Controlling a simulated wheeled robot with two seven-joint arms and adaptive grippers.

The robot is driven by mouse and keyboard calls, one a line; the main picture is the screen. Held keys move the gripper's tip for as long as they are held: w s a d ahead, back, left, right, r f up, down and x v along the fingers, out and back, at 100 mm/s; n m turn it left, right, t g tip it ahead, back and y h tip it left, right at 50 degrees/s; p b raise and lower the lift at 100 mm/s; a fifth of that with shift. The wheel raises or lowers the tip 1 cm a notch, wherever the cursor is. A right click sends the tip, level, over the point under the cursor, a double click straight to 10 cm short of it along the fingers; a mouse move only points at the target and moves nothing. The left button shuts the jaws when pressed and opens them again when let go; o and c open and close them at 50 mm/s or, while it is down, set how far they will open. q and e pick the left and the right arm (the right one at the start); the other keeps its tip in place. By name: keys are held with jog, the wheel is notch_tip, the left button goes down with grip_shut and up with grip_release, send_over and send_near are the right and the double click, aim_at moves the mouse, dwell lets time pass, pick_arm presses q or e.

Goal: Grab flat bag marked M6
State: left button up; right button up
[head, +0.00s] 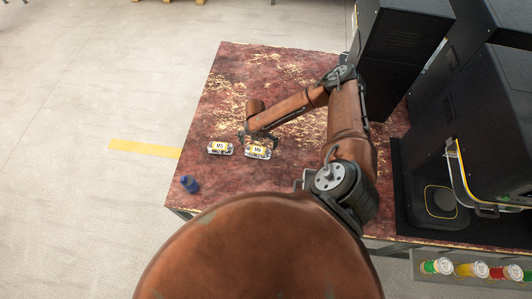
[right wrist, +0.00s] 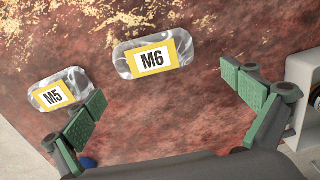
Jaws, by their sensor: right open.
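The flat bag marked M6 (head: 258,153) is a clear bag with a yellow-edged white label, lying flat on the worn red table. In the right wrist view the M6 bag (right wrist: 153,58) lies beyond the fingertips, between their lines. My right gripper (head: 257,139) is over the table by this bag and partly covers its far edge. In the right wrist view my right gripper (right wrist: 165,103) is open and empty, with green finger pads spread wide. My left gripper is not in view.
A similar bag marked M5 (head: 220,148) lies just left of M6; it also shows by the left finger in the wrist view (right wrist: 60,91). A blue object (head: 189,184) stands near the table's left edge. Black machines (head: 400,50) fill the right side.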

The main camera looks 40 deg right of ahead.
aim_at(257, 150)
jog(key=shift+w+a+f, duration=0.1)
jog(key=shift+w+f, duration=0.15)
jog(key=shift+w, duration=0.2)
jog(key=shift+w+d+f+p, duration=0.1)
jog(key=shift+d+f+p, duration=0.05)
jog(key=shift+f, duration=1.6)
jog(key=shift+w+d+f+p, duration=0.1)
jog(key=shift+d+f+p, duration=0.05)
jog(key=shift+f, duration=1.55)
jog(key=shift+c, duration=0.6)
jog(key=c, duration=0.8)
jog(key=shift+r, duration=0.15)
jog(key=shift+c, duration=0.2)
